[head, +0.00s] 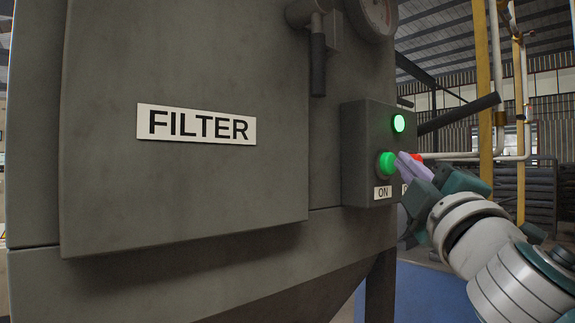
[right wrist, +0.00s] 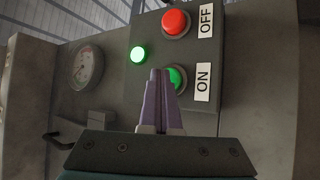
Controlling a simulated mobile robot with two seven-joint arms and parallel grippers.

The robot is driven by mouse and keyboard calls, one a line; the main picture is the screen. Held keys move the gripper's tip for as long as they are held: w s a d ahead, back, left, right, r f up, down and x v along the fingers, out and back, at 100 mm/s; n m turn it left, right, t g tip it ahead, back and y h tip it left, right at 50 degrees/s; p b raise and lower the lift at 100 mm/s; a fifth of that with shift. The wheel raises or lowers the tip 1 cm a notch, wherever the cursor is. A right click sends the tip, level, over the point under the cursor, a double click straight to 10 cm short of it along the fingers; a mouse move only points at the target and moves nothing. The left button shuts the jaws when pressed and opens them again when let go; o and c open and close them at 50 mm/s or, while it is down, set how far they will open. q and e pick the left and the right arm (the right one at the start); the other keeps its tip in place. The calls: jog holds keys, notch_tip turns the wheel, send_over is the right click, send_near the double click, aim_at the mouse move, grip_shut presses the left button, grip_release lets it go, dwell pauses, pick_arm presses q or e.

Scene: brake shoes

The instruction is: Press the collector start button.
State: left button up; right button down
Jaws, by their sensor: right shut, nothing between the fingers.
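The green start button (head: 386,164), above an ON label (head: 383,192), sits on a grey control box (head: 362,140) on the side of the filter cabinet. A green lamp (head: 398,123) glows above it. My right gripper (head: 404,160) is shut and empty, with its purple fingertips at the green button. In the right wrist view the fingertips (right wrist: 160,74) overlap the green button (right wrist: 176,77) and hide part of it; I cannot tell if they touch it. A red OFF button (right wrist: 175,23) is beside the ON button. My left gripper is not in view.
The large grey cabinet with a FILTER sign (head: 197,124) fills the left. A lever handle (head: 318,64) and a gauge (head: 374,14) are above the box. A dark bar (head: 460,113) sticks out behind it. Blue floor (head: 425,295) shows below.

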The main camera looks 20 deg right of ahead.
dwell(0.6)
jog(key=shift+w+a+f, duration=0.1)
jog(key=shift+w+a, duration=0.05)
jog(key=shift+w, duration=0.2)
jog(key=shift+s, duration=0.15)
dwell(0.4)
jog(key=s+d, duration=0.1)
jog(key=s, duration=0.4)
jog(key=shift+s+d+p, duration=0.4)
